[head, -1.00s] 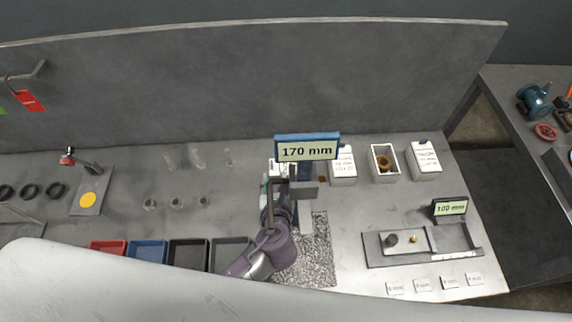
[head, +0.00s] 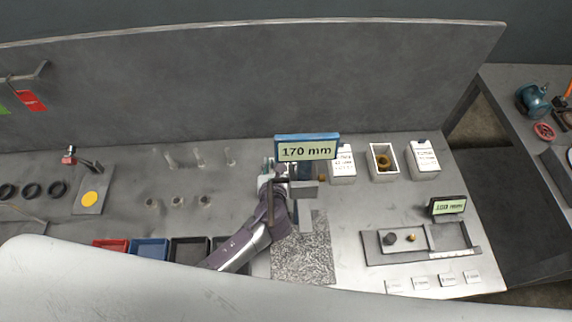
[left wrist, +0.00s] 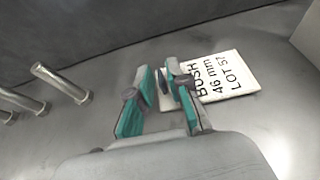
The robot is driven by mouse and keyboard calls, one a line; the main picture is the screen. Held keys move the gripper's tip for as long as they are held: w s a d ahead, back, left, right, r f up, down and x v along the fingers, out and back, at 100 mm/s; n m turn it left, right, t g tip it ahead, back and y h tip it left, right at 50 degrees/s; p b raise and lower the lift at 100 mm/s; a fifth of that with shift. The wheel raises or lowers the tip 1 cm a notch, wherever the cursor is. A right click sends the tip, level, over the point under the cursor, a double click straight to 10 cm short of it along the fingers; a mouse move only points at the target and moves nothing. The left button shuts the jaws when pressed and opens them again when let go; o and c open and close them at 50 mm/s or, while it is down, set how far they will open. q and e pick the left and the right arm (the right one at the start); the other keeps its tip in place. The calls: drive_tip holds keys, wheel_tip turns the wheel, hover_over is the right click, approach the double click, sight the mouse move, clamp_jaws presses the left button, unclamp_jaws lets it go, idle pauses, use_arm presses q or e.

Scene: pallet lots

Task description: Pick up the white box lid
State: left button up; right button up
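The white box lid (left wrist: 222,76) lies on the metal bench in the left wrist view, marked "BUSH 46 mm" and a lot number. A dark blue knob (left wrist: 162,80) shows at its left part. My left gripper (left wrist: 163,92) is open, with its teal fingers on either side of the knob; I cannot tell whether they touch it. An open white box (head: 372,163) with a brass part inside stands to the right. My right gripper is not in view.
The 170 mm display (head: 307,148) stands close to my left gripper. Closed white boxes (head: 424,160) flank the open one. Metal pins (left wrist: 62,84) stand left of the gripper. Red, blue and dark trays (head: 148,249) line the front. A grey panel (head: 250,75) stands behind.

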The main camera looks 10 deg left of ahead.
use_arm(q)
clamp_jaws()
drive_tip(key=shift+r, duration=0.1)
drive_tip(key=shift+r, duration=0.6)
wheel_tip(320, 180, up, 2)
drive_tip(key=shift+r, duration=0.1)
drive_tip(key=s+a, duration=0.3)
drive_tip(key=a, duration=0.1)
drive_tip(key=s+a+b, duration=0.1)
drive_tip(key=s+a, duration=0.2)
drive_tip(key=a, duration=0.2)
drive_tip(key=s+a, duration=0.3)
drive_tip(key=a, duration=0.2)
drive_tip(key=shift+s+a+b, duration=0.1)
drive_tip(key=shift+s+b, duration=0.05)
drive_tip(key=shift+b, duration=0.15)
drive_tip(key=shift+s+a, duration=0.3)
drive_tip(key=shift+a, duration=0.1)
